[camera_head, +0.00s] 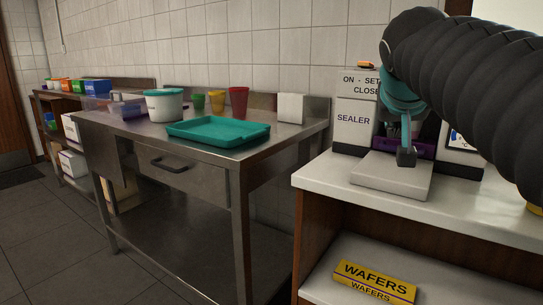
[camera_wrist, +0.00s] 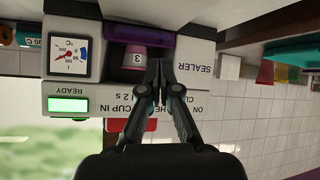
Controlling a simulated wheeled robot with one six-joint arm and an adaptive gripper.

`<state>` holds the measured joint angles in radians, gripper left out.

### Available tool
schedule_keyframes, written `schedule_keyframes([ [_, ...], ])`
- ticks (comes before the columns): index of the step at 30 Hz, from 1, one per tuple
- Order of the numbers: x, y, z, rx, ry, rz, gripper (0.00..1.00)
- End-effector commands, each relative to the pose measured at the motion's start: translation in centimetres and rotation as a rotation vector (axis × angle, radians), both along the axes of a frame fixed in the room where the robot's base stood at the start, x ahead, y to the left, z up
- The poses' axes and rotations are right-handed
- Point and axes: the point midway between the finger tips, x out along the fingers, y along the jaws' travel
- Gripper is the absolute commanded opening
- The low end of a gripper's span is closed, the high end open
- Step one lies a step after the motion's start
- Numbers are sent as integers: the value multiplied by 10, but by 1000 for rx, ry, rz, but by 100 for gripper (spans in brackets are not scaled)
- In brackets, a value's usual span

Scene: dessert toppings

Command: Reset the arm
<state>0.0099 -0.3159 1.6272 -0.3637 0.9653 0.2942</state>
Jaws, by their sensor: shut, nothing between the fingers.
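My gripper (camera_head: 406,157) hangs from the dark arm at the right, pointing down in front of the sealer (camera_head: 353,120). Its fingers are shut and empty; in the wrist view (camera_wrist: 160,68) the tips meet in front of the sealer's opening. The wrist view is upside down. It shows a pink cup (camera_wrist: 135,62) marked 3 in the sealer, by a purple part (camera_wrist: 139,32). The gripper overlaps the cup's edge in view; I cannot tell the gap. A green READY display (camera_wrist: 68,105) and a temperature dial (camera_wrist: 69,57) show on the sealer.
A pale slab (camera_head: 393,176) lies on the white counter (camera_head: 330,170) below my gripper. A yellow WAFERS box (camera_head: 374,281) is on the shelf below. The steel table (camera_head: 130,130) at left holds a teal tray (camera_head: 218,132), a tub (camera_head: 164,106) and coloured cups (camera_head: 238,102).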

Motion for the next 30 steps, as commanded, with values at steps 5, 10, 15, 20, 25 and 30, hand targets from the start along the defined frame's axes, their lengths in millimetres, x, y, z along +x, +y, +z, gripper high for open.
schedule_keyframes([
  [5,-55,21,-89,44,135,86,0],
  [10,-108,39,-172,92,249,160,0],
  [15,-160,56,-249,140,345,222,0],
  [20,-190,65,-292,171,397,254,0],
  [25,-200,69,-306,180,414,264,0],
  [30,-200,69,-306,180,414,264,0],
])
